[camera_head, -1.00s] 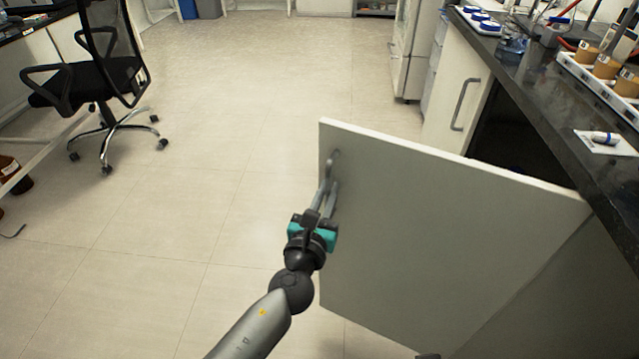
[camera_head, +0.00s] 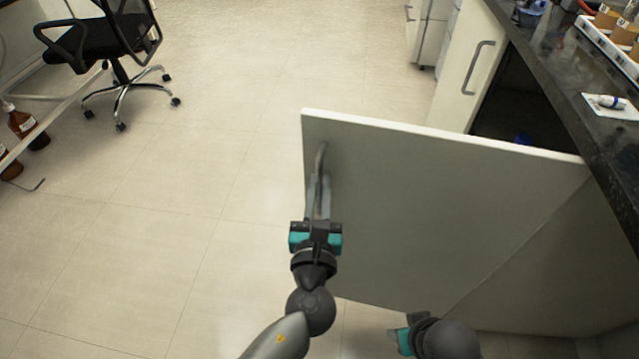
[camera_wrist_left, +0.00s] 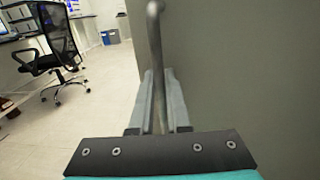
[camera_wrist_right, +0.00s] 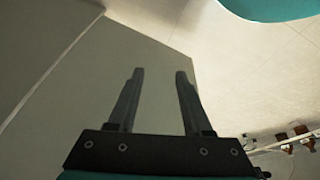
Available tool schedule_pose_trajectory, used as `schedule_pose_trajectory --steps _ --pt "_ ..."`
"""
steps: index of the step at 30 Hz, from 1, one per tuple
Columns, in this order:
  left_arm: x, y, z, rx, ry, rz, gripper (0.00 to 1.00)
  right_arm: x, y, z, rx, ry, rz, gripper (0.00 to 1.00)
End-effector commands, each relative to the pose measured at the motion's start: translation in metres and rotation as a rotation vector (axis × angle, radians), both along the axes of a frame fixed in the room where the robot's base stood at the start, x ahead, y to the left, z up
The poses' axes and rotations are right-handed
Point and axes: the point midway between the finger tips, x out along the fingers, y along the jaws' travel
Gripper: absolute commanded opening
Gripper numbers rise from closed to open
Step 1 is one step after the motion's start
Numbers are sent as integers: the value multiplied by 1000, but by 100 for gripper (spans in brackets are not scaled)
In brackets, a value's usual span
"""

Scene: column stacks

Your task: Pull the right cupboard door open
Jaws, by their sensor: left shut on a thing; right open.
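The pale grey cupboard door (camera_head: 430,205) stands swung well out from under the dark worktop. Its bar handle (camera_head: 321,160) is near the door's free edge. My left gripper (camera_head: 319,190) is shut on this handle; the left wrist view shows the bar (camera_wrist_left: 156,60) between the two fingers. My right gripper (camera_wrist_right: 160,74) is open and empty, with a flat grey panel (camera_wrist_right: 75,75) in front of it. In the head view only part of it shows, low beside the door's bottom edge, and its fingertips are hard to make out there.
The cupboard's dark inside (camera_head: 508,105) shows behind the door, with a small blue thing in it. A neighbouring door (camera_head: 462,75) is shut. The black worktop (camera_head: 560,75) carries a rack and a small tube. An office chair (camera_head: 115,40) stands far left; the floor between is clear.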

Motion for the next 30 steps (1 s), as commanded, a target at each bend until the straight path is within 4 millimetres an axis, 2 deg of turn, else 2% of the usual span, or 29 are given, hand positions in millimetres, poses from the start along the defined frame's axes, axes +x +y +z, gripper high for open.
schedule_pose_trajectory --steps 2,3,6,13,16,19,21,24,30 --pt "0 0 0 0 -1 1 0 0 0 0 0 0 0 50" --pt "0 0 0 0 -1 1 18 0 0 0 1 1 0 50" --pt "0 0 0 0 0 0 27 0 0 0 1 2 0 50" --pt "0 0 0 0 0 -1 27 -3 0 0 0 6 0 50" --pt "-7 0 -1 2 2 -1 27 -4 0 1 0 8 0 50" --pt "-21 0 0 1 3 -2 27 -4 0 1 1 4 1 50" --pt "-33 0 0 2 4 -2 27 -9 -2 -11 -5 27 -1 50" --pt "-50 0 0 1 3 -2 27 -11 -3 -17 -7 35 0 50" --pt "-72 0 0 -1 1 0 27 -13 -3 -23 -7 42 1 50"
